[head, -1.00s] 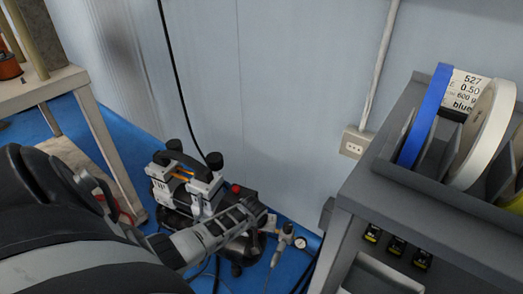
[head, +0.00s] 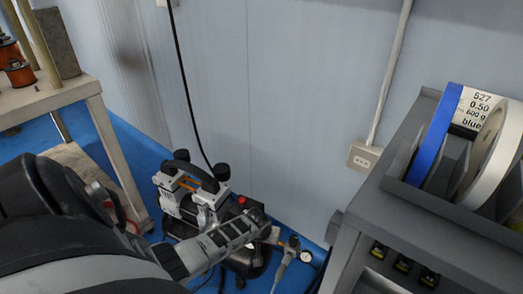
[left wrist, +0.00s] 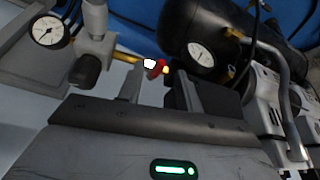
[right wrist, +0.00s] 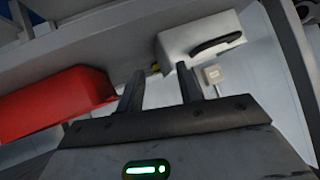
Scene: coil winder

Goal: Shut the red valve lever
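In the left wrist view the red valve lever (left wrist: 158,69) shows as a small red piece beside a white part and brass pipe, between the black tank and the regulator. My left gripper (left wrist: 154,78) is open, its fingertips either side of the lever. I cannot tell whether they touch it. In the head view my left gripper (head: 258,219) reaches over the compressor (head: 190,200). I cannot make out the lever there; the red knob (head: 242,201) may be another part. My right gripper (right wrist: 160,80) is open and empty, away from the compressor.
A regulator with a gauge (left wrist: 47,31) stands close to the left gripper, and the tank carries another gauge (left wrist: 201,54). A grey shelf unit (head: 432,212) with spools stands right, a bench (head: 62,94) left. A red box (right wrist: 55,103) is near the right gripper.

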